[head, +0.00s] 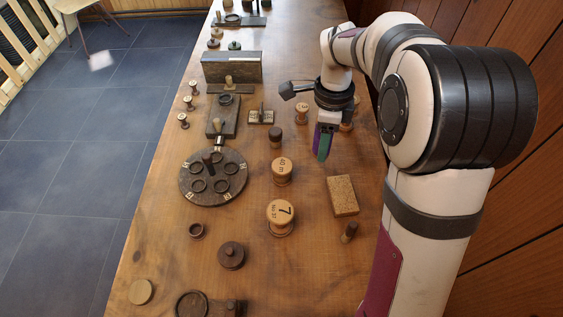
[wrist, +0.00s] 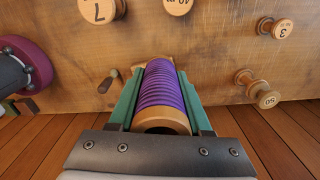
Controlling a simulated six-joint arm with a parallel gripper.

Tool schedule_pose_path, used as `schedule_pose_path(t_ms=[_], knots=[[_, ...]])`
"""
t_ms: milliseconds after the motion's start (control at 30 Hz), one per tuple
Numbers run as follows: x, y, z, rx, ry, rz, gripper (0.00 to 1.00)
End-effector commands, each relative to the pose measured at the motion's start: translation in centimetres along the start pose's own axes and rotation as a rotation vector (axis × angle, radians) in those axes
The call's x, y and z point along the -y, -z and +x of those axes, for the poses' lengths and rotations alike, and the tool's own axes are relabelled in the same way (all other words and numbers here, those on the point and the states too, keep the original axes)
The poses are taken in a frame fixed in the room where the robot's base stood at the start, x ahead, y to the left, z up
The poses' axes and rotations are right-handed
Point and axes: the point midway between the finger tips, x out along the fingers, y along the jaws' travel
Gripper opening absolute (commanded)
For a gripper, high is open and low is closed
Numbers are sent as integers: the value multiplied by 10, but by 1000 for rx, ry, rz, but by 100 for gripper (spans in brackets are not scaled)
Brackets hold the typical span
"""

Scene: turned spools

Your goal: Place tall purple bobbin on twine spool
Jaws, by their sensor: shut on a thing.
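My gripper (head: 323,152) points down over the right part of the table, its green fingers shut on the purple bobbin (wrist: 162,88). The bobbin is a tall, purple-wound cylinder with a pale wooden end. Only a purple strip of it (head: 316,138) shows beside the fingers in the head view. Labelled wooden spools stand apart from it: one marked 7 (head: 280,212), one with an "m" label (head: 281,168), one marked 3 (wrist: 275,27) and one marked 50 (wrist: 258,90). I cannot tell which is the twine spool.
A round dark tray with rings (head: 230,190) lies left of the labelled spools. A cork block (head: 342,195) and a small dark peg (head: 349,232) are nearer on the right. A dark block (head: 231,67) stands farther back. Bare wood lies between the gripper and the cork block.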

Motion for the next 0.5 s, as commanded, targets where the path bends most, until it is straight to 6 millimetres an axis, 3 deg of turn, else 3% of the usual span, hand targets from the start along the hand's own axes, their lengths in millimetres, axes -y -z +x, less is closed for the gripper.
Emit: schedule_pose_path(t_ms=[100,167,500], knots=[[6,20,-4,0,1,12,0],[8,16,0,0,0,10,0],[21,-77,56,0,-1,9,0]])
